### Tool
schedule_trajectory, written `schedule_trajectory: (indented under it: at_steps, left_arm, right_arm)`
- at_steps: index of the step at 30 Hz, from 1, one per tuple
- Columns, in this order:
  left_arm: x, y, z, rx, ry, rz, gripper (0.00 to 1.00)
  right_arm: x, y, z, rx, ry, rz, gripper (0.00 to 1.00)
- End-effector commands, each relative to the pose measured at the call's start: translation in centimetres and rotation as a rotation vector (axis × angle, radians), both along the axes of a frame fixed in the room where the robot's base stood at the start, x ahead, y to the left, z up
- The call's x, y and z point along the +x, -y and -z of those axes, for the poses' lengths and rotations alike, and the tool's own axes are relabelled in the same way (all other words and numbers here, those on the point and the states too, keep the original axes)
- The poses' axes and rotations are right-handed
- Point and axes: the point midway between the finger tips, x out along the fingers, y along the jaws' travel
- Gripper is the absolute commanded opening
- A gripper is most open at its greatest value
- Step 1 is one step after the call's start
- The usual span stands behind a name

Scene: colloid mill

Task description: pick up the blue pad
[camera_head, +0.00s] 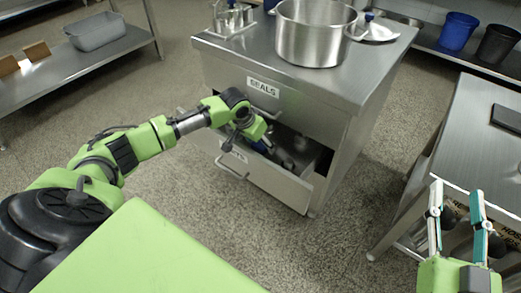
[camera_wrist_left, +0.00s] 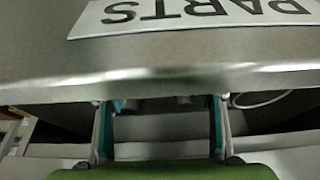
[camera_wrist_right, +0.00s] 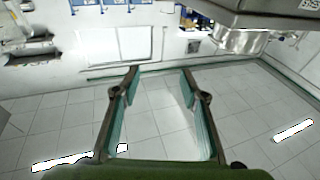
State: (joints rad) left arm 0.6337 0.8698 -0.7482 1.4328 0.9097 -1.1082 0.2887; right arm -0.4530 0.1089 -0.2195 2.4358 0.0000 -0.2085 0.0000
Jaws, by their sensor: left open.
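I cannot make out a blue pad for certain. A small bluish patch (camera_head: 262,146) shows inside the open drawer (camera_head: 262,178), partly hidden by my left gripper; I cannot tell what it is. My left gripper (camera_head: 232,143) is at the drawer's front edge. In the left wrist view the left gripper (camera_wrist_left: 161,102) is open, with nothing seen between its fingers, and the drawer front with its PARTS label (camera_wrist_left: 195,12) fills the top. My right gripper (camera_head: 457,190) is open and empty beside the right table; it also shows in the right wrist view (camera_wrist_right: 158,72).
The steel cabinet (camera_head: 365,62) carries a large pot (camera_head: 313,38) and has a shut SEALS drawer (camera_head: 262,98) above the open one. A steel table (camera_head: 480,140) with a dark flat object (camera_head: 507,119) stands at right. Blue (camera_head: 457,31) and black bins (camera_head: 497,44) stand behind.

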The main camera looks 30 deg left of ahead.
Motion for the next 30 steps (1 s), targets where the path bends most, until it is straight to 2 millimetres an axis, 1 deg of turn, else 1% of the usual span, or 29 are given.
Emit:
schedule_trajectory:
  at_steps: [6,10,15,21,22,23,24,26,27,30]
  left_arm:
    - [0.7,-0.1,1.6,0.000,-0.001,0.000,0.61]
    - [1.0,0.0,2.1,0.000,0.000,0.000,0.61]
    - [1.1,0.0,2.4,0.000,0.000,0.000,0.61]
    - [1.1,0.0,2.4,0.000,0.000,0.000,0.61]
    - [1.1,0.0,2.4,0.000,0.000,0.000,0.58]
    - [1.1,0.0,2.4,0.000,0.000,0.000,0.51]
    - [1.1,0.0,2.4,0.000,0.000,0.000,0.40]
    - [1.1,0.0,2.4,0.000,0.000,0.000,0.25]
    - [1.1,0.0,2.4,0.000,0.000,0.000,0.19]
    - [1.1,0.0,2.4,0.000,0.000,0.000,0.19]
  right_arm:
    - [-1.1,-0.3,-3.8,0.052,0.191,-0.011,0.40]
    - [-1.9,-0.3,-5.6,0.076,0.275,-0.017,0.40]
    - [-2.4,-0.2,-6.6,0.090,0.324,-0.019,0.40]
    - [-2.4,-0.2,-6.7,0.090,0.326,-0.019,0.40]
    - [-2.4,-0.2,-6.7,0.090,0.326,-0.019,0.40]
    - [-2.4,-0.2,-6.7,0.090,0.326,-0.019,0.40]
    - [-2.4,-0.2,-6.7,0.090,0.325,-0.019,0.40]
    - [-2.4,-0.2,-6.7,0.090,0.325,-0.019,0.40]
    - [-2.4,-0.2,-6.7,0.090,0.325,-0.019,0.40]
    - [-2.4,-0.2,-6.7,0.090,0.325,-0.019,0.40]
